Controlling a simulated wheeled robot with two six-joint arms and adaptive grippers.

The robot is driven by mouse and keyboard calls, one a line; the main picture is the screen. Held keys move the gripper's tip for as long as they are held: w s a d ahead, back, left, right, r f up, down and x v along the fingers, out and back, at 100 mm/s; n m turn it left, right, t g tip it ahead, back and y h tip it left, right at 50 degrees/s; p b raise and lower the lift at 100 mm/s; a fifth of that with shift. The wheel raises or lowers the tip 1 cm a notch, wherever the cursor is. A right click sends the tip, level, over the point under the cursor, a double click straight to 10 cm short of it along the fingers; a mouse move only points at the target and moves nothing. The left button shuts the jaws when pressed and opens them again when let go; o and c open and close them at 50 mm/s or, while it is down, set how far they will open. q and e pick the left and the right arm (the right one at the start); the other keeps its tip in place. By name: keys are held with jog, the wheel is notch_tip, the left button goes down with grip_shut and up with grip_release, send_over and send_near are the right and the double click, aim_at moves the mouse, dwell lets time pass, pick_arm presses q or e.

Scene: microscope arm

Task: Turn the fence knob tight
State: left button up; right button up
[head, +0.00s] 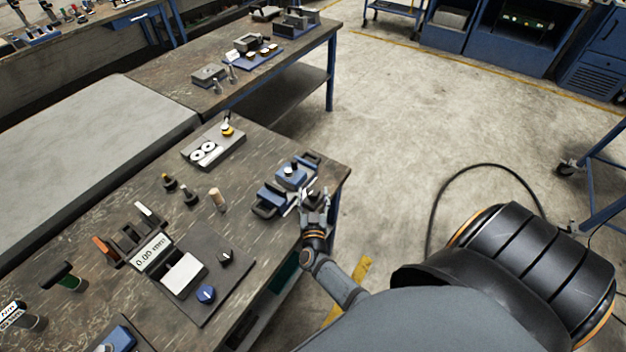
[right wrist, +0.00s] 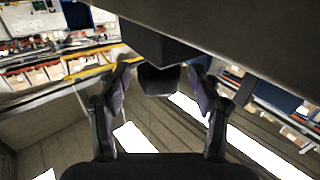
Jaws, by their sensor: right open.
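A blue and black fixture (head: 291,177) stands at the right end of the near bench, close to its edge. My right gripper (head: 312,196) is at the near right side of this fixture, at the bench edge. In the right wrist view my right gripper (right wrist: 158,98) is open, with its two fingers apart on either side of a dark blocky knob (right wrist: 158,80). This may be the fence knob; the head view does not show it clearly behind the gripper. I cannot tell whether the fingers touch it. My left gripper is not in view.
A wooden peg (head: 217,199) and a grey tray with white discs (head: 213,150) stand left of the fixture.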

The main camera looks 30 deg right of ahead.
aim_at(313, 198)
jog(key=v, duration=0.6)
jog(key=shift+s+a, duration=0.1)
jog(key=shift+s, duration=0.1)
